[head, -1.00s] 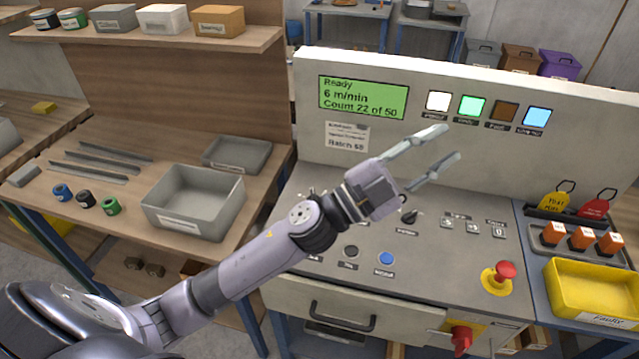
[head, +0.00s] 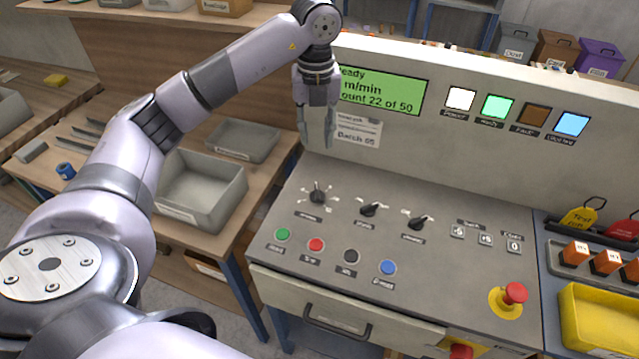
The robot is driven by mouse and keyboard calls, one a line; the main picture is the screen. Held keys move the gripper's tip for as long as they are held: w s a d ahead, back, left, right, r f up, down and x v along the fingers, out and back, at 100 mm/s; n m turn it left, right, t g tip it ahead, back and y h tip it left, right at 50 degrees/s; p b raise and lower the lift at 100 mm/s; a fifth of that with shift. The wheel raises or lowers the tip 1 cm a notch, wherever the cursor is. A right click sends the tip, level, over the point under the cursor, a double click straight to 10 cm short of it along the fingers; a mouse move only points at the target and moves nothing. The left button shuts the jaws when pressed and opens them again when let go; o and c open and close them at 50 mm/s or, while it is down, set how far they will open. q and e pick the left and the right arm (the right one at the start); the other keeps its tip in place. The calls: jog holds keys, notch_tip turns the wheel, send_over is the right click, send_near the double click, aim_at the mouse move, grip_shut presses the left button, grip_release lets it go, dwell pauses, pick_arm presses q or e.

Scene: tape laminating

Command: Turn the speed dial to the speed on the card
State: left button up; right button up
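The control panel (head: 330,247) carries three black dials in a row. The left dial (head: 317,197) has tick marks fanned around it; the middle dial (head: 369,209) and right dial (head: 418,222) sit beside it. Their labels are too small to read. My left gripper (head: 317,140) points down above the panel's back left, apart from the dials, its fingers slightly apart with nothing between them. The green display (head: 385,95) is partly hidden by my gripper and shows "m/min" and "Count 22 of 50". The card (head: 358,131) below it reads Batch 65 or 68; its other print is unreadable. My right gripper is not in view.
Green (head: 283,234), red (head: 316,245), black and blue (head: 387,267) buttons line the panel's front. A red emergency stop (head: 514,292) is at the right. A grey bin (head: 203,190) stands left; a yellow tray (head: 600,325) lies right.

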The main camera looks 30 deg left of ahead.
aim_at(318, 191)
pick_arm(q)
notch_tip(318, 191, down, 17)
jog(key=p, duration=0.3)
jog(key=shift+d+p, duration=0.1)
jog(key=shift+p, duration=0.3)
jog(key=shift+r, duration=0.1)
jog(key=shift+c, duration=0.5)
grip_shut()
